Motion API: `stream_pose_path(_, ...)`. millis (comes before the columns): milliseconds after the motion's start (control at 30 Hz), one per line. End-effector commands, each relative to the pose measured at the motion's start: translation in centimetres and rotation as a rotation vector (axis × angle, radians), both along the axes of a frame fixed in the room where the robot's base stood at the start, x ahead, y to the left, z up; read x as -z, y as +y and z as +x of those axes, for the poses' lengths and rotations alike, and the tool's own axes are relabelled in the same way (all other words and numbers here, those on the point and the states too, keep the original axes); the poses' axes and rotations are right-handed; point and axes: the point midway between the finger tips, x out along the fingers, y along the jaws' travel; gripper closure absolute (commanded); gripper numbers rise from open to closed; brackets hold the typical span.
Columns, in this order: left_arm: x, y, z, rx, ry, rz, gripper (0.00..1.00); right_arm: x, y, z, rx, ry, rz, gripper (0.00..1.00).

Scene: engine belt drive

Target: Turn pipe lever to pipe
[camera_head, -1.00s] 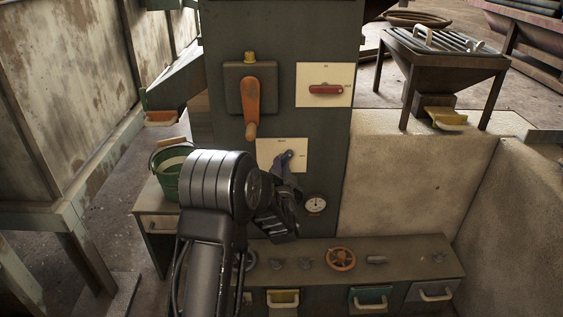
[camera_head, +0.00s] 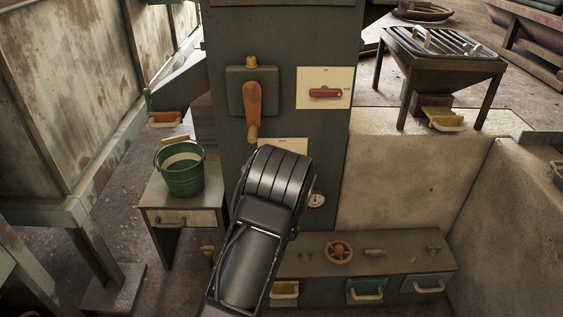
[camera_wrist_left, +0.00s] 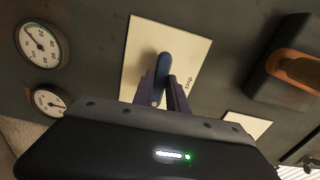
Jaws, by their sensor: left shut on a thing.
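The blue pipe lever (camera_wrist_left: 164,66) sits on a pale plate (camera_wrist_left: 138,58) in the left wrist view, roughly upright in that picture. My left gripper (camera_wrist_left: 165,92) is shut on this lever, with a dark finger on each side. Small lettering is printed on the plate, too small to read surely. In the head view only the top edge of the pale plate (camera_head: 284,143) shows on the dark cabinet; my left arm hides the lever and the gripper. My right gripper is in neither view.
Above the plate is an orange-handled lever (camera_head: 253,108), also close by in the wrist view (camera_wrist_left: 300,68). A red switch (camera_head: 325,93) sits to its right. Gauges (camera_wrist_left: 40,45) are left in the wrist view. A green bucket (camera_head: 181,172) and a low bench (camera_head: 400,255) stand near.

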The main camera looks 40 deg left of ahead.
Motion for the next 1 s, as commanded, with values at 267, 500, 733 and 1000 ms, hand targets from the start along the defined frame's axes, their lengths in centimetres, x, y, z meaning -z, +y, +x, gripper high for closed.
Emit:
stream_pose_path(267,-0.01,-0.04,0.02,0.000,0.033,0.044,1.00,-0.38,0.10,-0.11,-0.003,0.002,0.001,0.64)
stream_pose_path(500,0.02,-0.03,0.01,0.000,0.035,0.045,1.00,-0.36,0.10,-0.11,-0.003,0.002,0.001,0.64)
stream_pose_path(733,0.02,-0.02,0.00,0.000,0.035,0.044,0.71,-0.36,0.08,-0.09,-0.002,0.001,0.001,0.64)
stream_pose_path(1000,0.00,-0.01,0.01,0.000,0.033,0.044,0.60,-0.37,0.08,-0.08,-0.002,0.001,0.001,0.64)
